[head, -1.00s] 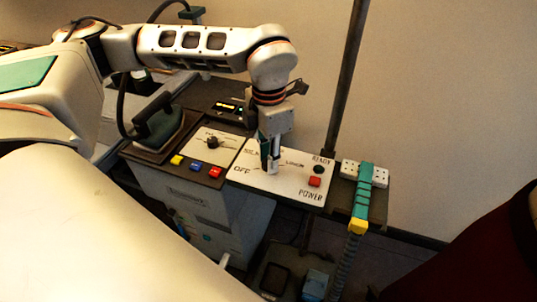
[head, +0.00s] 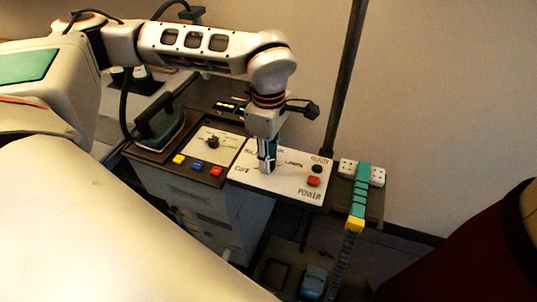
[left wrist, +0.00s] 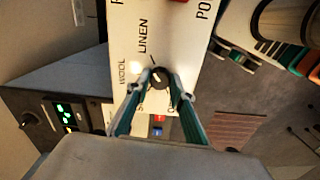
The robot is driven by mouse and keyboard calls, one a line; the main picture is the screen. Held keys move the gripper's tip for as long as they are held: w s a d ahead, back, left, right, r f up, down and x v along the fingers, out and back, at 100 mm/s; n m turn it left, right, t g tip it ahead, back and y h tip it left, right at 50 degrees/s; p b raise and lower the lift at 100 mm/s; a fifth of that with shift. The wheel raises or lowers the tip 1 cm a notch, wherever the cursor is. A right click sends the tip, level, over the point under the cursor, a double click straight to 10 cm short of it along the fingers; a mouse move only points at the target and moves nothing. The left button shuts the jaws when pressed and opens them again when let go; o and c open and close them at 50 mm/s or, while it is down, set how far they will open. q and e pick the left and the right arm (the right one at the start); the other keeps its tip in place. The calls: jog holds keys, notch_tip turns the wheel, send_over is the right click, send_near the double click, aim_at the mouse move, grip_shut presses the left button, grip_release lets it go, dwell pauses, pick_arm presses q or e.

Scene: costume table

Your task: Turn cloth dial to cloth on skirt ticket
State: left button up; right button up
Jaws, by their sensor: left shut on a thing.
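The cloth dial (left wrist: 161,78) is a dark round knob on a white panel (head: 290,186) marked OFF, WOOL, LINEN, READY and POWER. My left gripper (head: 267,166) points down onto this panel in the head view and hides the dial there. In the left wrist view my left gripper (left wrist: 160,84) is shut on the dial, one finger on each side. WOOL and LINEN are readable beside it; the fingers cover other labels. I cannot tell exactly which mark the dial points to. No skirt ticket is readable. My right gripper is not in view.
A red power button (head: 313,181) and a dark ready lamp (head: 317,169) sit right of the dial. A second panel with a small knob (head: 212,142) and yellow, blue and red buttons is at left. A power strip (head: 376,172) lies at right.

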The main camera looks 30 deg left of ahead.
pick_arm(q)
jog(key=shift+r+m, duration=0.1)
jog(key=shift+m, duration=0.9)
jog(key=o, duration=1.1)
jog(key=shift+r, duration=0.15)
notch_tip(320, 180, up, 12)
jog(key=shift+f, duration=0.2)
